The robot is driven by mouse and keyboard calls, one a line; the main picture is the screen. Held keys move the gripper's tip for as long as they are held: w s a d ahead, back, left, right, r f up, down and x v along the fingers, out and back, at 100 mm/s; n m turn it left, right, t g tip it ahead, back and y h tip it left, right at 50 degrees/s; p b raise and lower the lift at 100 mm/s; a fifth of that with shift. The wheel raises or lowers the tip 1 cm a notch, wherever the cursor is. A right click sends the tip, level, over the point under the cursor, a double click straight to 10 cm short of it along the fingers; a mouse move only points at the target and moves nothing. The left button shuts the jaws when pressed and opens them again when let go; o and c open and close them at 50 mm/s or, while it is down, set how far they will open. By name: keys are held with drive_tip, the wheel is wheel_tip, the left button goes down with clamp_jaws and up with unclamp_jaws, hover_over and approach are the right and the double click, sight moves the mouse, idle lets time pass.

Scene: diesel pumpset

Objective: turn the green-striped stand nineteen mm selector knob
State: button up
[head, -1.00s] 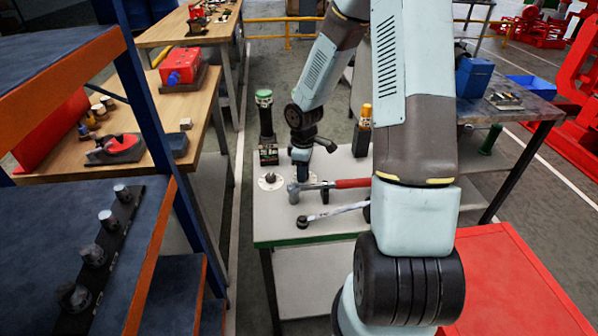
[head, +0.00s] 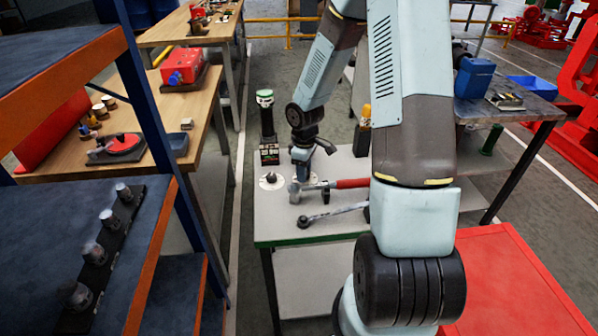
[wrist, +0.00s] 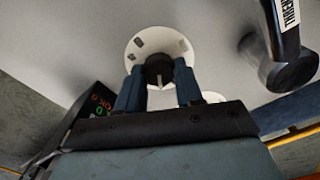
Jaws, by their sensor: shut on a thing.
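The stand (head: 275,224) is a pale table with a green front edge. In the wrist view, a dark round selector knob (wrist: 158,68) with a light pointer mark sits on a white dial plate with dark marks. The two blue fingers of my gripper (wrist: 160,88) flank this knob and are shut on it. In the head view my gripper (head: 301,172) is low over the stand top, and the held knob is hidden behind it. Another knob on a white disc (head: 271,181) shows left of my gripper. The knobs' size labels are not readable.
A hammer with a red handle (head: 348,183) and a ratchet wrench (head: 332,215) lie close in front of my gripper. A box with a display (head: 269,155) and a green-topped dark cylinder (head: 266,117) stand behind left. A yellow-topped item (head: 363,131) stands right.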

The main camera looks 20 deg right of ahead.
drive_tip(key=shift+w+d+r, duration=0.15)
drive_tip(key=shift+w+d, duration=0.1)
idle(0.7)
drive_tip(key=o, duration=0.8)
drive_tip(key=shift+o, duration=1)
drive_tip(key=shift+s+a, duration=0.1)
drive_tip(key=shift+a, duration=0.05)
wheel_tip(320, 180, up, 14)
drive_tip(key=shift+f, duration=0.25)
